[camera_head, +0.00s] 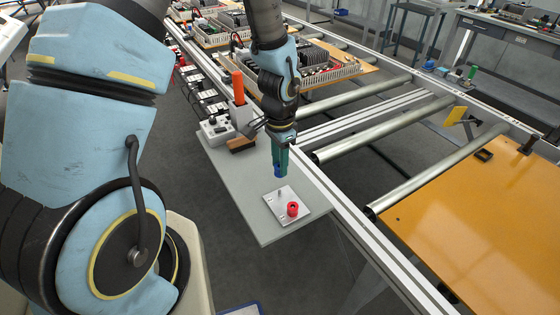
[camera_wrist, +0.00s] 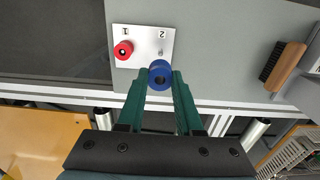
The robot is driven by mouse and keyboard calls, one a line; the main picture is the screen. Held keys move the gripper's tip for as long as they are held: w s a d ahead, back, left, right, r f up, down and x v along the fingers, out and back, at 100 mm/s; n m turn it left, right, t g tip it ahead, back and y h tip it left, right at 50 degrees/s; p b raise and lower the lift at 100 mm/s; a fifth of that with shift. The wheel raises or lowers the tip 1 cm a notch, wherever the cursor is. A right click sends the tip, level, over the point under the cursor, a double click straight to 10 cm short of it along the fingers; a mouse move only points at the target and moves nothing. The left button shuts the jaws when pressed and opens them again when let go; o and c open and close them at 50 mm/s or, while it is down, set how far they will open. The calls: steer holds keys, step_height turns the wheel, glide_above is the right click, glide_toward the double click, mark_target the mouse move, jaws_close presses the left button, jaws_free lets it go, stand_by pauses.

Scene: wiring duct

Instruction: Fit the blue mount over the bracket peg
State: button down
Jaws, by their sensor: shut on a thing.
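The blue mount (camera_wrist: 160,75) is a round piece with a dark hole, held between the green fingers of my gripper (camera_wrist: 160,85). In the head view the blue mount (camera_head: 278,171) hangs below my gripper (camera_head: 280,160), close to the metal bracket plate (camera_head: 274,214). The plate (camera_wrist: 136,36) carries the marks 1 and 2. A red mount (camera_head: 293,209) sits at mark 1; it also shows in the wrist view (camera_wrist: 123,50). A thin bare peg (camera_head: 279,192) stands near mark 2; in the wrist view the peg (camera_wrist: 161,51) is just beyond the blue mount.
The plate lies on a grey shelf (camera_head: 240,190). A wooden-backed brush (camera_head: 241,144), a white socket box (camera_head: 216,131) and an orange-handled tool (camera_head: 238,86) stand behind. A roller conveyor (camera_head: 385,132) with an orange board (camera_head: 480,220) is to the right.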

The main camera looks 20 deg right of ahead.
mark_target(280, 177)
steer(key=shift+f+b, duration=2.1)
steer(key=shift+f, duration=0.75)
steer(key=shift+f+b, duration=1.35)
steer(key=shift+f, duration=0.55)
steer(key=c, duration=0.5)
jaws_free()
step_height(280, 177, up, 11)
steer(key=b, duration=0.1)
steer(key=a+r+n, duration=0.3)
steer(key=a+n, duration=0.4)
steer(key=a, duration=0.5)
steer(key=w+a+r+n+t, duration=0.1)
steer(key=a+r+n, duration=0.3)
steer(key=a, duration=0.9)
steer(key=n, duration=0.3)
steer(key=shift+w+r+n+t, duration=0.15)
steer(key=shift+n+t, duration=0.15)
